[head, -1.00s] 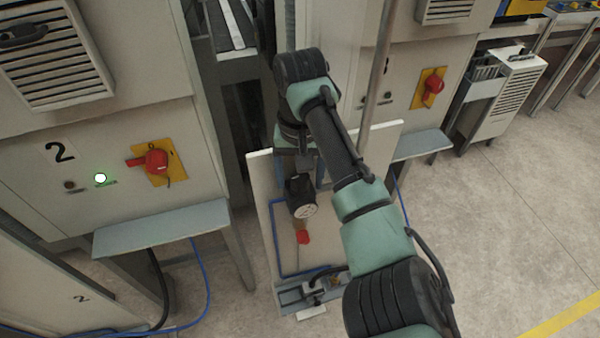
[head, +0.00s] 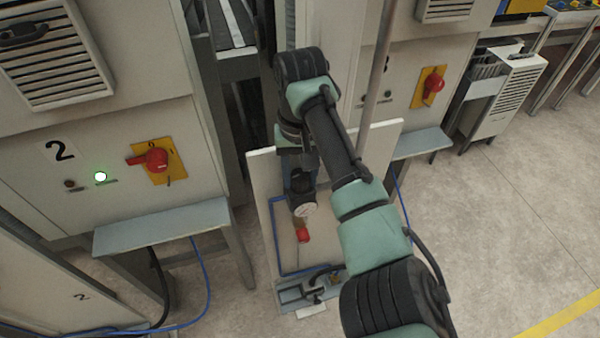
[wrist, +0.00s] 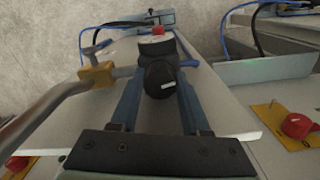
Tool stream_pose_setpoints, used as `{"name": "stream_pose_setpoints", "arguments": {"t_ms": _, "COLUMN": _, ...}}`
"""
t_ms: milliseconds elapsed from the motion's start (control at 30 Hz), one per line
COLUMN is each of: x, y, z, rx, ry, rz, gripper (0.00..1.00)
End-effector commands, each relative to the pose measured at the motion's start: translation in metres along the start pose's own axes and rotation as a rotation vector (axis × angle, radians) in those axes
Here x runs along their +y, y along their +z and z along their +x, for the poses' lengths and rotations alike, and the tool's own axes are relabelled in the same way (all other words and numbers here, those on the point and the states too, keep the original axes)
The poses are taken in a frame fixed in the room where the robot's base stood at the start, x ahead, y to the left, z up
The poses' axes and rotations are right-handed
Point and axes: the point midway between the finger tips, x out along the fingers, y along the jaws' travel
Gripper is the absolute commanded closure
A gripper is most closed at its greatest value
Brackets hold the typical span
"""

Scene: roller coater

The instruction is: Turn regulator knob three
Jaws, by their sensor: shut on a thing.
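The black regulator knob (wrist: 161,80), with a white mark on its end, sits between the two fingers of my gripper (wrist: 159,84) in the wrist view. The fingers are shut on its sides. A round gauge (wrist: 158,46) is just beyond the knob. In the head view the gauge (head: 306,210) shows on the pale upright panel (head: 262,185), below the end of my arm. My arm and gripper hide part of the knob there. I cannot read a number on the knob.
A red knob (head: 303,235) is below the gauge. A metal pipe with a brass fitting (wrist: 97,75) runs close to the left finger in the wrist view. Cabinet two (head: 60,150), with a red switch (head: 156,158), stands left. Open floor (head: 500,230) lies right.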

Motion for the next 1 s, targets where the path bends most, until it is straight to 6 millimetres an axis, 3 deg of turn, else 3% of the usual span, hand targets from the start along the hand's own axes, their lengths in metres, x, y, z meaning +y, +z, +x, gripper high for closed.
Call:
{"name": "stream_pose_setpoints", "arguments": {"t_ms": 600, "x": -0.0009, "y": -0.0008, "z": -0.0018, "rx": 0.003, "ry": 0.000, "rz": -0.453, "gripper": 1.00}}
{"name": "stream_pose_setpoints", "arguments": {"t_ms": 1000, "x": -0.0005, "y": -0.0012, "z": -0.0022, "rx": 0.005, "ry": 0.001, "rz": -0.597, "gripper": 1.00}}
